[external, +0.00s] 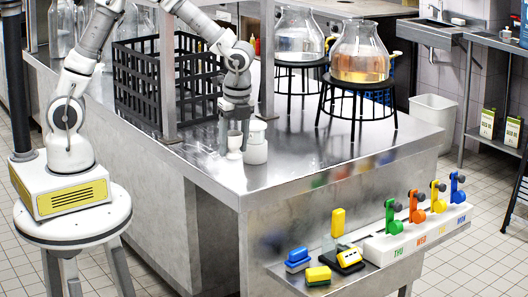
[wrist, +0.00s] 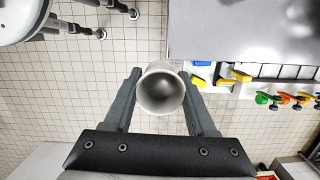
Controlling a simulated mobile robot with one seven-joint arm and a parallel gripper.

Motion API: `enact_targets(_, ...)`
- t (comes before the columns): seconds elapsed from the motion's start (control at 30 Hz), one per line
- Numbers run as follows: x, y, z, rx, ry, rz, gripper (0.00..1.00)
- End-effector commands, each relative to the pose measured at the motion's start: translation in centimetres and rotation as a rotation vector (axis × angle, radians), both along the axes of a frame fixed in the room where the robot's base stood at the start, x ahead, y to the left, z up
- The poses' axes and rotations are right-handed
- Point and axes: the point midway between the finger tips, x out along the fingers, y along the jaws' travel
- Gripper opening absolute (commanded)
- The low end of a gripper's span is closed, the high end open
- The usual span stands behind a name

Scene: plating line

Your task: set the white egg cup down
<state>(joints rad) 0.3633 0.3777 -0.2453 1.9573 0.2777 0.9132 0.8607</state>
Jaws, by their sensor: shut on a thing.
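My gripper (external: 235,125) points down in the external view, in front of the counter top as seen there. Its fingers are shut on the white egg cup (external: 234,141), which looks upright. In the wrist view, the cup (wrist: 161,92) sits between the two dark fingers of my gripper (wrist: 162,98), with its round rim and hollow inside showing. Floor tiles show around it in that view. I cannot tell whether the cup's foot touches a surface.
A white lidded jar (external: 256,148) appears close to the cup's right. A black crate (external: 150,85) stands behind, and two flasks (external: 359,65) sit on black stands. A ledge with coloured levers (external: 418,238) is at the counter's near end. Bare steel counter (external: 310,150) lies right of the jar.

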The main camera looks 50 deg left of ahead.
Motion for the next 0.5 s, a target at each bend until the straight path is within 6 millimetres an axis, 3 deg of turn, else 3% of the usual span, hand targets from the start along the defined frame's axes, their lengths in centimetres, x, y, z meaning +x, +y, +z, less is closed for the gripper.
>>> enact_targets(0.17,3.9,0.1,-0.2,-0.001,-0.002,-0.100,0.00)
enact_targets(0.37,11.2,1.4,-0.1,-0.001,-0.003,-0.313,0.00)
enact_targets(0.5,16.1,3.4,0.0,0.000,-0.003,-0.464,0.00)
